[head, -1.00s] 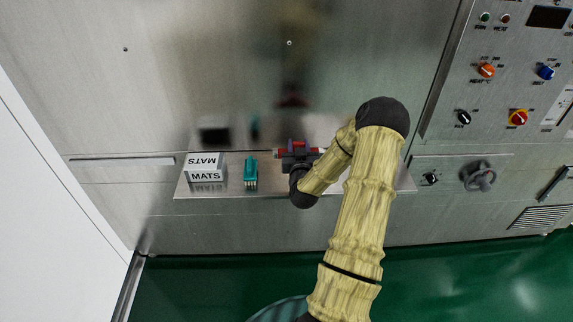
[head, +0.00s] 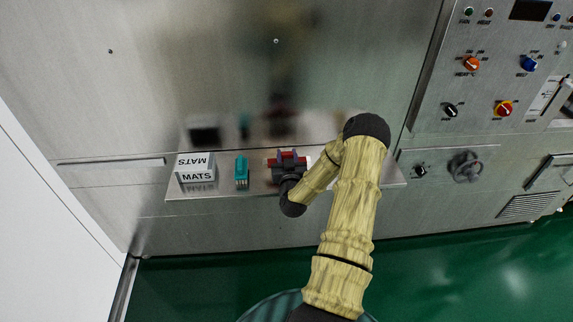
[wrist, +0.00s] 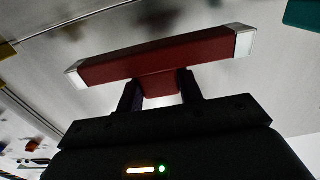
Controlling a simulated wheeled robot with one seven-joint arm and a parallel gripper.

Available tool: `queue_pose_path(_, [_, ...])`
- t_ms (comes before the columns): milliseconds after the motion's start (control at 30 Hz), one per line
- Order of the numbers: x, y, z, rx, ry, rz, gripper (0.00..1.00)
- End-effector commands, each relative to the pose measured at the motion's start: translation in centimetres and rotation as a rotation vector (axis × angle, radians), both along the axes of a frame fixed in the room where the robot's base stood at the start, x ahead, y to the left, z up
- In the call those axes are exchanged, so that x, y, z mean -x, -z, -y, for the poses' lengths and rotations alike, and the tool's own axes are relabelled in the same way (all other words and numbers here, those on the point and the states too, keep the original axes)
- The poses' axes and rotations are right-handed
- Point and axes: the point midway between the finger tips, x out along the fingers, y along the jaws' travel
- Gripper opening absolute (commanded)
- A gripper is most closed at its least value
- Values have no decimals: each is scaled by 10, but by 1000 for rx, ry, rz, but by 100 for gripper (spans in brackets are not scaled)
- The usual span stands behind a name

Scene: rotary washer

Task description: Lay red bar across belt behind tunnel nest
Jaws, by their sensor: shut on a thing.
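The red bar (wrist: 160,57) has pale silver ends and a short red stem on the side facing my gripper. My gripper (wrist: 160,86) is shut on this stem, and the bar lies crosswise beyond the fingers, slightly tilted in the wrist view. In the head view my gripper (head: 288,160) is over the steel shelf, right of the teal brush, with only small parts of the red bar (head: 271,162) showing beside it. I cannot tell from the frames whether the bar touches the shelf. I cannot make out a belt or a tunnel nest.
The steel shelf (head: 215,191) runs along the machine's front. A white MATS box (head: 196,170) and a teal brush (head: 241,172) stand on its left part. A control panel with knobs (head: 471,64) and a handwheel (head: 466,167) are at the right.

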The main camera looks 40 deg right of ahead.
Motion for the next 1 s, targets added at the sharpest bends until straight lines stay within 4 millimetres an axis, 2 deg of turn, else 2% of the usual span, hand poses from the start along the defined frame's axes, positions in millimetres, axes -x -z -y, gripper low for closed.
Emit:
queue_pose_path(300, [0, 2, 1, 0, 1, 0, 12])
queue_pose_path(667, [0, 39, 0, -1, 1, 1, 12])
queue_pose_path(1000, [0, 43, 0, 1, 1, 1, 12])
